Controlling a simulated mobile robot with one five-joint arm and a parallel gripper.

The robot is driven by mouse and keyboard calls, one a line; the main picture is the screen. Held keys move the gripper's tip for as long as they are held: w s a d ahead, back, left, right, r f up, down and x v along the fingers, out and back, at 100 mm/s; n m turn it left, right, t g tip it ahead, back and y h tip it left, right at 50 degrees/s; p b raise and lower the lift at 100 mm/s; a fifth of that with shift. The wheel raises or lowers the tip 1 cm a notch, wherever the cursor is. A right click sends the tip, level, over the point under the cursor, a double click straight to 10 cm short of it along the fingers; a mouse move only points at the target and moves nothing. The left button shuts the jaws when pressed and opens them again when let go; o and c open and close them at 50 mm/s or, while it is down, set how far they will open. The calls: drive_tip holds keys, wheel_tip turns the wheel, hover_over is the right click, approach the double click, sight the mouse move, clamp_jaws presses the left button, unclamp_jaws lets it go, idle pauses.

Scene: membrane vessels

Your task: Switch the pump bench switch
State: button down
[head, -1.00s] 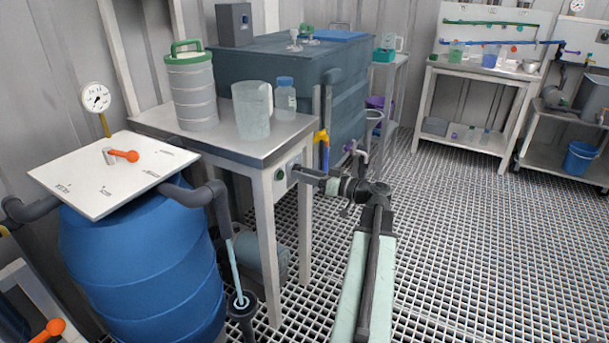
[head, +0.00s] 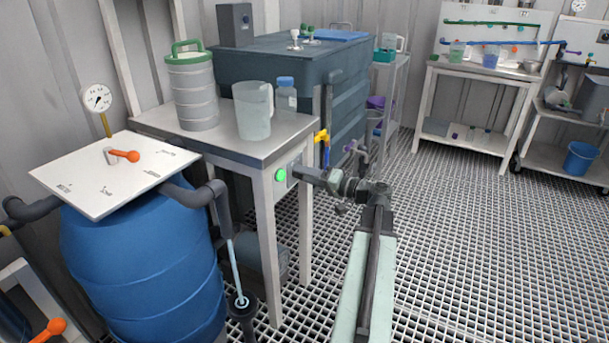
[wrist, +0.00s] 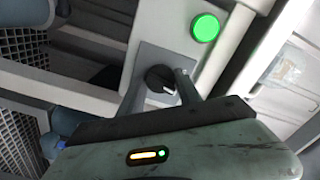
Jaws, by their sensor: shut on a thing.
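The pump bench switch is a black rotary knob (wrist: 157,77) with a white mark, on a grey plate on the bench's front rail. In the wrist view, a green lamp (wrist: 205,27) beside it is lit. The lamp also glows in the head view (head: 280,175). My gripper (head: 297,172) reaches the front of the bench from the right and is shut on the knob. In the head view my gripper hides the knob. The steel-topped pump bench (head: 255,150) stands left of my arm.
On the bench stand a green-lidded canister (head: 191,90), a clear jug (head: 253,112) and a blue-capped bottle (head: 285,95). A blue barrel (head: 140,260) with a white lid board stands at left. The grated floor (head: 460,240) at right is clear.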

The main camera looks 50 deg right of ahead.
drive_tip(key=shift+m, duration=1.6)
drive_tip(key=c, duration=0.8)
unclamp_jaws()
drive_tip(key=shift+c, duration=0.2)
drive_tip(key=shift+s, duration=0.1)
drive_tip(key=v, duration=0.7)
drive_tip(key=shift+s, duration=0.35)
drive_tip(key=shift+d, duration=0.1)
